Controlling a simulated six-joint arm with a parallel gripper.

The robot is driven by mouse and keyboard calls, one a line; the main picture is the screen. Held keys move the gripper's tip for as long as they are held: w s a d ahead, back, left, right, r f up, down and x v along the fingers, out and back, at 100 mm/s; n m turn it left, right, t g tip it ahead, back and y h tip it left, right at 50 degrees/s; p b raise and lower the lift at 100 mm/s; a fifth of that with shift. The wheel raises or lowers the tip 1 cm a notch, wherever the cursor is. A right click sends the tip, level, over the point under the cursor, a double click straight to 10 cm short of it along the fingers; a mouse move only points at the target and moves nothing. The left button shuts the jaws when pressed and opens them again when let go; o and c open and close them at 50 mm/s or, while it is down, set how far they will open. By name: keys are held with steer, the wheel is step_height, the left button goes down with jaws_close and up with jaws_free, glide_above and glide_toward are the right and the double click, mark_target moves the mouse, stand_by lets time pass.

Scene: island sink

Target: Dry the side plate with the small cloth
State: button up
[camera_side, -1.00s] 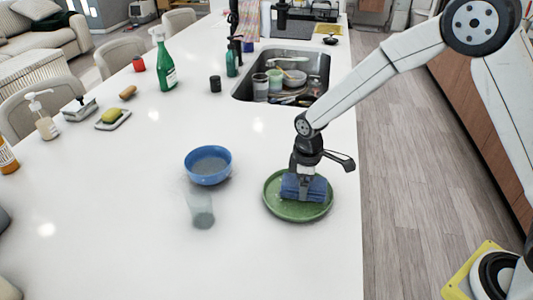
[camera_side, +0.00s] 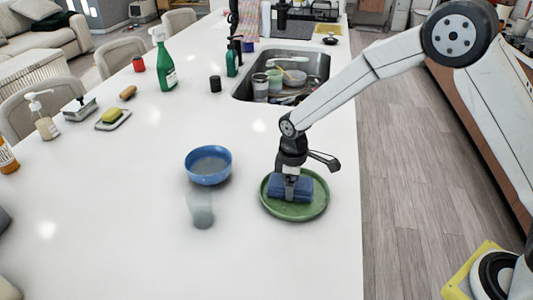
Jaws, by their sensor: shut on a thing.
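The green side plate (camera_side: 312,206) lies flat on the white counter, near its right edge. A small folded blue cloth (camera_side: 304,189) is on the plate, left of its middle. My gripper (camera_side: 291,191) points down over the plate and is shut on the cloth. The cloth appears to touch the plate's surface. The part of the plate under the cloth is hidden.
A blue bowl (camera_side: 208,166) and a clear glass (camera_side: 201,212) stand left of the plate. The sink (camera_side: 283,73) behind holds several dishes. A green spray bottle (camera_side: 164,62) and a sponge on a dish (camera_side: 112,118) are farther left. The counter in front is clear.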

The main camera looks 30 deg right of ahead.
mark_target(274, 180)
steer(key=shift+w+a, duration=1.4)
steer(key=shift+a, duration=0.05)
steer(key=shift+s+d, duration=3.6)
steer(key=shift+w+a, duration=3.55)
steer(key=shift+w+a+r, duration=0.1)
steer(key=shift+w+r, duration=0.05)
steer(key=shift+r, duration=4.65)
steer(key=shift+w+a, duration=1.4)
steer(key=shift+a, duration=0.05)
steer(key=shift+f, duration=0.1)
